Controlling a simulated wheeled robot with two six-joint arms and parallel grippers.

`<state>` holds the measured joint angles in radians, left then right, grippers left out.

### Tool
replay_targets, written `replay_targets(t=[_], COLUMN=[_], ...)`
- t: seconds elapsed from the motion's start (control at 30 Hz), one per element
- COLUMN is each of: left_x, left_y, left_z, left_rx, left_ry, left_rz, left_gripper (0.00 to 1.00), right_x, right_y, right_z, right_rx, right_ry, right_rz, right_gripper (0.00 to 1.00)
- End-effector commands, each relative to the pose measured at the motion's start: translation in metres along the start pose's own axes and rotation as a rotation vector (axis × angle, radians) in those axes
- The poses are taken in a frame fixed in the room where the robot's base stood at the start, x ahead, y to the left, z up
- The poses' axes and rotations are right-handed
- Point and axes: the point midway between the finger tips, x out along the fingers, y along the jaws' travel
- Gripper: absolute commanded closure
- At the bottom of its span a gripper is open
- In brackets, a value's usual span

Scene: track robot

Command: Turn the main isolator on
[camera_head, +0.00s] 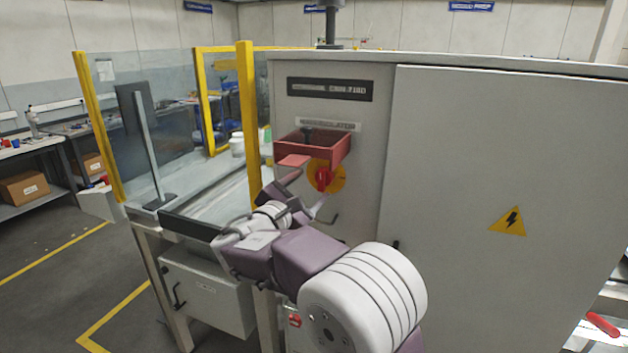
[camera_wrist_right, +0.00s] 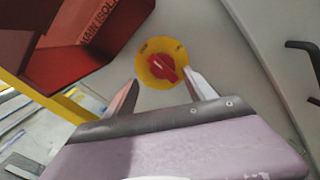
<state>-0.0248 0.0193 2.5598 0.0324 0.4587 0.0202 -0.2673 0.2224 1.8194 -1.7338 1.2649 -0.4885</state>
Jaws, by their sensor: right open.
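The main isolator is a red rotary knob (camera_head: 323,179) on a round yellow plate (camera_head: 340,175), on the grey cabinet front below a red open box. In the right wrist view the red knob (camera_wrist_right: 162,66) sits on its yellow disc (camera_wrist_right: 150,48), just beyond my fingertips. My right gripper (camera_head: 308,200) is close to the knob at its lower left. In the right wrist view my right gripper (camera_wrist_right: 160,76) is open, one finger on each side of the knob's lower part. I cannot tell if a finger touches it. My left gripper is not in view.
The cabinet door (camera_head: 480,150) has a dark handle. Yellow-framed guarding (camera_head: 246,120) stands to the left.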

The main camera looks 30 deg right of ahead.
Motion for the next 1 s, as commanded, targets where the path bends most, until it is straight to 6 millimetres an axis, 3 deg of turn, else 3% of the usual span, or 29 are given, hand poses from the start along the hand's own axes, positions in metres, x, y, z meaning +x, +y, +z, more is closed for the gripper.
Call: replay_targets(t=[0.2, 0.5, 0.53, 0.73, 0.77, 1.0], left_x=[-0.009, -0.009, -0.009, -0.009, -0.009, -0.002], left_y=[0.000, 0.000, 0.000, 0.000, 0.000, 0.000], left_z=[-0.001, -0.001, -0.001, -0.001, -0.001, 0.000], left_rx=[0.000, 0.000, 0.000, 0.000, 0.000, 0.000], left_ry=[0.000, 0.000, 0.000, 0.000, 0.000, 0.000], left_rz=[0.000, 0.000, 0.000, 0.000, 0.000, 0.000], left_gripper=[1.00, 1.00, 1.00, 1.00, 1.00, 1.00], right_x=[0.033, 0.038, 0.038, 0.038, 0.038, 0.038], right_y=[0.000, 0.000, 0.000, 0.000, 0.000, -0.001], right_z=[0.001, 0.000, 0.000, 0.000, 0.000, -0.001], right_rx=[0.001, 0.000, 0.000, 0.001, 0.001, 0.028], right_ry=[0.000, 0.001, 0.001, 0.000, 0.000, 0.001], right_rz=[-0.003, 0.000, -0.001, -0.001, -0.001, -0.002], right_gripper=[0.37, 0.37, 0.39, 0.95, 0.99, 0.99])
